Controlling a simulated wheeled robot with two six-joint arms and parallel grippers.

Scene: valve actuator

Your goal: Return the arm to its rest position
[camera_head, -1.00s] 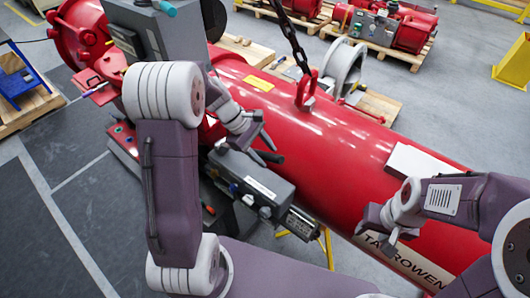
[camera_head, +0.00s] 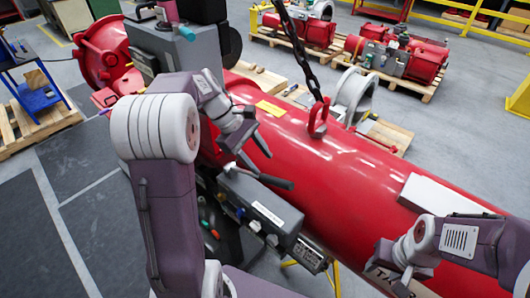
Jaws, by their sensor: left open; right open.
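My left arm rises from the bottom left and bends over at its pale elbow. My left gripper (camera_head: 240,148) is open and empty, in front of the red cylinder of the valve actuator (camera_head: 335,165) and above the grey control box (camera_head: 262,205). A dark handle on top of the box lies close to its fingertips; I cannot tell whether they touch. My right gripper (camera_head: 385,262) is at the lower right, in front of the cylinder near its lettered label. Its fingers are small and partly hard to make out.
A chain (camera_head: 299,50) hangs to a red lifting eye (camera_head: 318,118) on the cylinder. A grey cabinet (camera_head: 178,55) stands behind my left arm. More red actuators (camera_head: 400,57) sit on pallets at the back. A blue stand (camera_head: 38,92) is at the left. Dark floor mats at the left are clear.

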